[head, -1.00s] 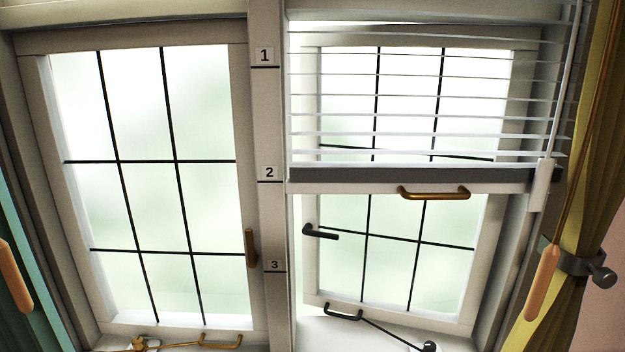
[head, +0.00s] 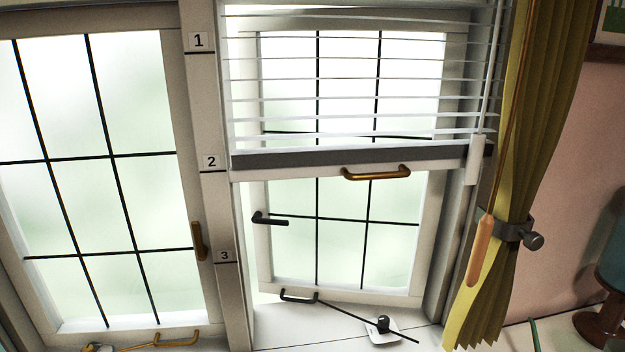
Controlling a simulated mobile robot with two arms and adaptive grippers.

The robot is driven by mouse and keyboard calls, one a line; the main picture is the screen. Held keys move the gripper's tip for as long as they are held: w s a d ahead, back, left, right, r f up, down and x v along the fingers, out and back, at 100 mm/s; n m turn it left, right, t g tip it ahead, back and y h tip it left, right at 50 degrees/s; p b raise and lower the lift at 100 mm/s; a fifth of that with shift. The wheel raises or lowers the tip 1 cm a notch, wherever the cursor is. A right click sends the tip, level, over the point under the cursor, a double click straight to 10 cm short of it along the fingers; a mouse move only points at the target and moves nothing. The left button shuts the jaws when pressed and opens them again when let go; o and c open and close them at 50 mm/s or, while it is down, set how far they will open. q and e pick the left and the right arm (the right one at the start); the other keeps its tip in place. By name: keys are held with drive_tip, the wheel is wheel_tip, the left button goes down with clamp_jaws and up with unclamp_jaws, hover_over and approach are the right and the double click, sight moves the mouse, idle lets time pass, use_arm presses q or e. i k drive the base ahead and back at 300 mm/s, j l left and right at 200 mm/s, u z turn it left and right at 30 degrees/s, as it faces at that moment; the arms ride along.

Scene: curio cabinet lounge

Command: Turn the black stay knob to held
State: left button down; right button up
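The black stay knob (head: 383,322) sits on a small white base plate (head: 383,336) on the sill below the right window. A thin black stay rod (head: 345,312) runs from the foot of the right sash past the knob. The right sash (head: 430,240) stands slightly open, with a black handle (head: 270,219) on its left side and a black pull (head: 298,296) at its bottom. The lettering on the plate is too small to read. Neither of my grippers is in view.
A half-lowered white blind (head: 350,157) with a brass pull (head: 376,173) covers the upper right window. A yellow curtain (head: 535,100) in a grey holdback (head: 512,229) and a wooden cord pull (head: 480,252) hang at right. A brass stay (head: 98,348) lies lower left. A lamp (head: 606,270) stands far right.

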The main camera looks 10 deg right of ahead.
sight(384, 322)
drive_tip(key=k+l+u, duration=0.5)
drive_tip(key=k, duration=0.35)
drive_tip(key=l, duration=0.1)
